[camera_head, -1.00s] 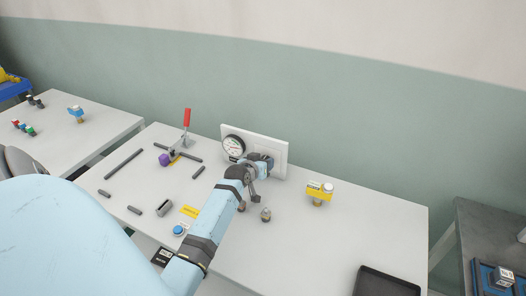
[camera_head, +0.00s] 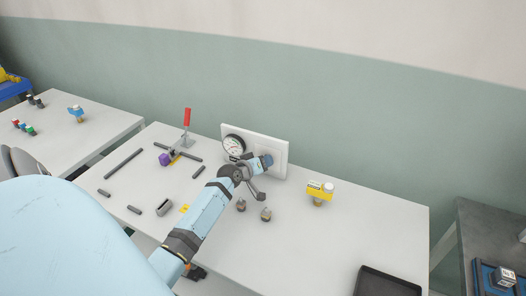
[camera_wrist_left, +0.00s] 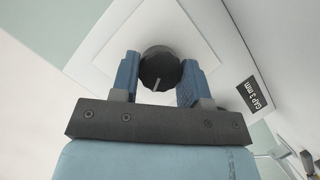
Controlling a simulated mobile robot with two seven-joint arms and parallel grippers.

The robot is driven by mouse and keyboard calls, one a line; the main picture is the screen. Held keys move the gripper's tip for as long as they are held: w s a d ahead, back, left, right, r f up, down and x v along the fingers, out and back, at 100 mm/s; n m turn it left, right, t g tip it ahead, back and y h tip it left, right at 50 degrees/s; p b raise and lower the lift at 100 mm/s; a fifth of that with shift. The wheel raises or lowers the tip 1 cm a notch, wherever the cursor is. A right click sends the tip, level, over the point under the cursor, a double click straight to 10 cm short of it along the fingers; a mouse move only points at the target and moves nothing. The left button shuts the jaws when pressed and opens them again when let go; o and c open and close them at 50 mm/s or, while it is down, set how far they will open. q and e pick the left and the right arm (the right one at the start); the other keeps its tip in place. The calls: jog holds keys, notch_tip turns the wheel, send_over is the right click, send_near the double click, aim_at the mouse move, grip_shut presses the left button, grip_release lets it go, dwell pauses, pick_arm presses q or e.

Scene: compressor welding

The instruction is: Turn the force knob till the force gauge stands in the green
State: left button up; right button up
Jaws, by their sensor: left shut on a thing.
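The force knob (camera_wrist_left: 160,66) is round and black with a pale mark, on a white square plate in the left wrist view. My left gripper (camera_wrist_left: 158,80) is shut on it, one blue finger on each side. In the head view my left gripper (camera_head: 265,161) is at the right part of the white wall panel (camera_head: 272,143) and hides the knob. The force gauge (camera_head: 234,145) is a round black-rimmed dial to the left of the gripper. Its needle and any green zone are too small to read. My right gripper is not in view.
A red-handled clamp (camera_head: 186,120) stands left of the panel. A yellow-and-white part (camera_head: 320,191) stands to the right. Small fittings (camera_head: 266,214) stand below my wrist. A black tray (camera_head: 386,283) lies at the front right. The table's right middle is clear.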

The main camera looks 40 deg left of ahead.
pick_arm(q)
jog(key=n+b, duration=0.1)
jog(key=b, duration=0.1)
jog(key=n+t+h+b, duration=0.1)
jog(key=n+b, duration=0.1)
jog(key=shift+a+f+h, duration=0.1)
jog(key=shift+f+h, duration=0.2)
jog(key=shift+f, duration=0.05)
jog(key=shift+n+t+h+b, duration=0.3)
jog(key=shift+n+t+b, duration=0.3)
jog(key=shift+n+b, duration=0.8)
jog(key=shift+b, duration=0.2)
jog(key=shift+r, duration=0.15)
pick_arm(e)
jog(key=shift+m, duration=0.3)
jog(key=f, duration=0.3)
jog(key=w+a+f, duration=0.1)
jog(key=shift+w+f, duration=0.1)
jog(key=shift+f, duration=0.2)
pick_arm(q)
jog(key=shift+n+t, duration=0.3)
jog(key=o, duration=0.9)
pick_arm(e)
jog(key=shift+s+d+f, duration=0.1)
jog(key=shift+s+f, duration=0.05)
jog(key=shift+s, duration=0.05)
